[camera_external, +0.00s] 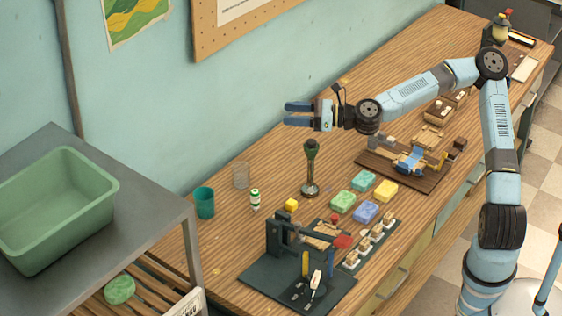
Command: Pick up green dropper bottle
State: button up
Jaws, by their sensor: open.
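A small green and white bottle (255,200), which looks like the green dropper bottle, stands upright on the wooden workbench (235,262), right of a teal cup. My gripper (287,114) is open and empty, its blue fingers pointing left. It is held in the air well above the bench, higher in the picture than the bottle and a little to its right. The bottle is apart from the gripper and nothing covers it.
A teal cup (205,203) and a clear glass (241,175) stand left of the bottle. A slim stand with a dark green top (311,150) rises below my gripper. Coloured soap bars (366,211) and a dark rack (290,245) lie to the right and front.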

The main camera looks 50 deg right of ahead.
send_near(255, 202)
jog(key=r, duration=0.1)
jog(key=d+r, duration=0.1)
jog(key=r, duration=0.1)
jog(key=shift+s+d, duration=0.35)
jog(key=shift+s, duration=0.05)
jog(key=shift+w+a+f, duration=0.15)
jog(key=shift+w, duration=0.05)
jog(key=x, duration=0.8)
jog(key=shift+f+x, duration=0.1)
jog(key=shift+x, duration=1.2)
jog(key=shift+f+x, duration=0.15)
jog(key=shift+x, duration=1.2)
jog(key=shift+d, duration=0.2)
jog(key=c, duration=1)
jog(key=shift+r, duration=0.1)
